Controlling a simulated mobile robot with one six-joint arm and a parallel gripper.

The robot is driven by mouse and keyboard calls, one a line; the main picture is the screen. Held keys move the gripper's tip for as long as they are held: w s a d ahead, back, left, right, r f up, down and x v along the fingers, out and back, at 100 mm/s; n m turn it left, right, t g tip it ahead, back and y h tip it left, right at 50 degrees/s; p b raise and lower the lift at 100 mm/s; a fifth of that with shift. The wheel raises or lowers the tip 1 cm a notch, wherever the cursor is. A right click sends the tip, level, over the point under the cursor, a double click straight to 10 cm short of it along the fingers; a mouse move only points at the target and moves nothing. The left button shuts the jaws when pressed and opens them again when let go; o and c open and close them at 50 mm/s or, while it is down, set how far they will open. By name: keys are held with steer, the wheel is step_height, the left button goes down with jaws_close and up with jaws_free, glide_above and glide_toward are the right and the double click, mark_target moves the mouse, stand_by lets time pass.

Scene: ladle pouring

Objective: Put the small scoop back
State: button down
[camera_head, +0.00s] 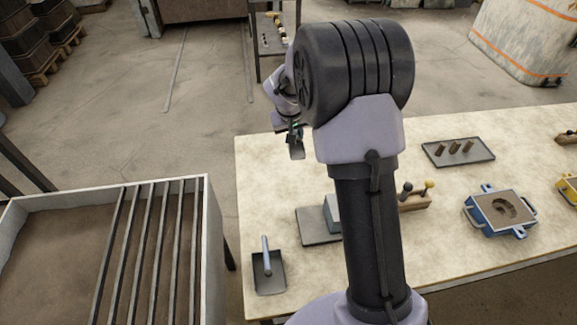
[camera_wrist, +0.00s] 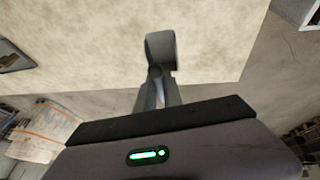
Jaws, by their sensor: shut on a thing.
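My gripper (camera_head: 292,128) is out at the far left edge of the pale worktable (camera_head: 275,190), partly hidden by my arm. It is shut on a small grey scoop (camera_head: 297,151), which hangs down from the jaws and appears clear of the tabletop. In the wrist view my gripper (camera_wrist: 158,88) is seen close up, with the grey scoop (camera_wrist: 161,46) sticking out past the fingers over the pale tabletop. The scoop's grip end is hidden in the jaws.
A wider flat scoop (camera_head: 269,282) with an upright handle lies at the table's near left corner. A grey plate (camera_head: 314,231) lies behind it, partly hidden by my arm. A dark tray (camera_head: 480,154) and blue mould box (camera_head: 480,222) stand right. A barred bin (camera_head: 208,240) stands left.

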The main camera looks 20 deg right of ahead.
mark_target(295, 153)
step_height(295, 153, down, 10)
steer(key=b, duration=0.4)
steer(key=shift+s, duration=0.15)
steer(key=shift+r, duration=0.1)
steer(key=c, duration=1.9)
jaws_free()
steer(key=shift+f+b, duration=0.2)
steer(key=shift+b, duration=0.1)
steer(key=o, duration=0.4)
steer(key=shift+r, duration=0.2)
